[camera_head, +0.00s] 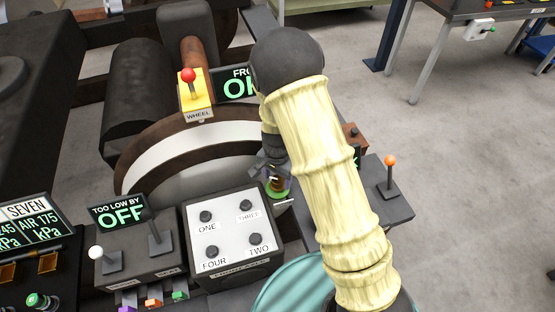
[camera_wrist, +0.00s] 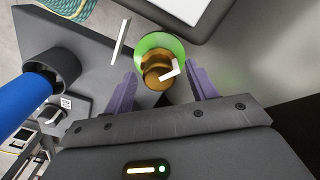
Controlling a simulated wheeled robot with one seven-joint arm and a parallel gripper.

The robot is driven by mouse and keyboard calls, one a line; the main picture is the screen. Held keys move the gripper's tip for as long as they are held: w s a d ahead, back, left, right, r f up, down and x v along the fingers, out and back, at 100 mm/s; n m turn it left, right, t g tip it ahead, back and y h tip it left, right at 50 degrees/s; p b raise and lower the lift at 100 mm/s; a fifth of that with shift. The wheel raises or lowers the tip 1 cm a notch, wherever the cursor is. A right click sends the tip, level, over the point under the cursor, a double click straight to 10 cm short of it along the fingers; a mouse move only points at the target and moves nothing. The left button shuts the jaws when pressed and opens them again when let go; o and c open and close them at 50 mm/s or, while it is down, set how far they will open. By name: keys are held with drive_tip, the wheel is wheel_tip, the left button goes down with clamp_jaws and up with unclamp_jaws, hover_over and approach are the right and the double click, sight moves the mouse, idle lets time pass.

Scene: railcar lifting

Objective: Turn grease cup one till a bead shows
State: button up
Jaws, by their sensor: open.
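A brass cup (camera_wrist: 157,66) with a round knob and a pale angled mark stands on a green disc (camera_wrist: 168,44) in the wrist view. It looks like a grease cup, but no number shows on it. My gripper (camera_wrist: 161,88) is open, with one purple finger on each side of the cup. The fingers look apart from the brass, with a gap on both sides. In the head view the cup (camera_head: 277,188) is small and partly hidden by my gripper (camera_head: 270,170), right of the white button box. I cannot make out a grease bead.
A white-topped box (camera_head: 231,229) with buttons marked ONE to FOUR stands close left of the cup. An orange-knobbed lever (camera_head: 390,173) stands to the right. A yellow WHEEL lever box (camera_head: 195,97) is behind. A thin pale bar (camera_wrist: 121,42) lies beside the green disc.

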sight(278, 179)
wheel_tip(278, 179, up, 17)
drive_tip(key=p, duration=0.1)
idle(0.3)
drive_tip(key=shift+f, duration=0.1)
drive_tip(key=s+d+r+n+t+p, duration=0.2)
drive_tip(key=s+d+r+n+p, duration=0.4)
drive_tip(key=s+d+r, duration=0.5)
drive_tip(key=s+d+p, duration=0.1)
drive_tip(key=d+p, duration=0.1)
drive_tip(key=shift+s+d+n+t, duration=0.2)
drive_tip(key=shift+d+n+t, duration=0.1)
drive_tip(key=shift+n, duration=0.1)
idle(1.5)
